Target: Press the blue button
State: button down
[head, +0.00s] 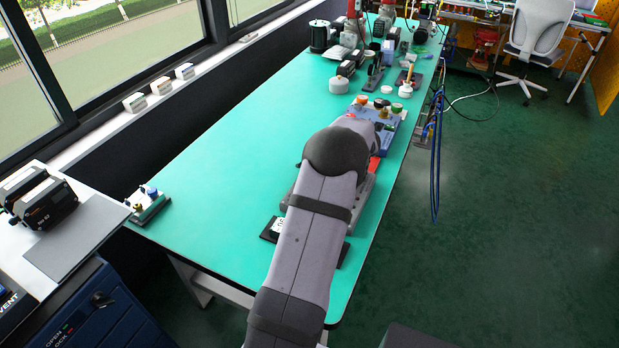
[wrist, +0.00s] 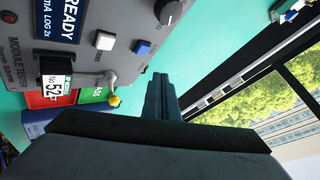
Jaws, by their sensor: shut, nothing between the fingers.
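The blue button (wrist: 142,47) is a small square cap on a grey panel (wrist: 120,18) in the wrist view. My gripper (wrist: 158,78) points toward the panel with its fingers shut and nothing between them. Its fingertips are just below and right of the blue button in the picture. They look apart from it, but the depth of the gap is hard to tell. A white square button (wrist: 104,40) is left of the blue one. In the head view my arm hides the gripper and the blue button.
In the head view, the green bench (head: 230,150) has wide free room left of my arm. A blue board with knobs (head: 388,125) lies beyond the arm.

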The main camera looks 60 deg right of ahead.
jog(key=shift+r, duration=0.85)
jog(key=shift+w+a, duration=0.2)
jog(key=shift+w, duration=0.1)
jog(key=w+a+n+g+y+p, duration=0.1)
jog(key=w+a+n+y, duration=0.25)
jog(key=w+a, duration=1.05)
jog(key=w+a+r+n+g+y, duration=0.1)
jog(key=a+n+g+y, duration=0.15)
jog(key=a, duration=1.65)
jog(key=s+a+n+g+p, duration=0.1)
jog(key=s+a+n+g, duration=0.25)
jog(key=a, duration=1.15)
jog(key=s+a+n+g+h, duration=0.1)
jog(key=s+a+n, duration=0.3)
jog(key=s+a, duration=0.4)
jog(key=shift+s+a+f+h, duration=0.25)
jog(key=shift+s+h, duration=0.35)
jog(key=shift+s, duration=0.65)
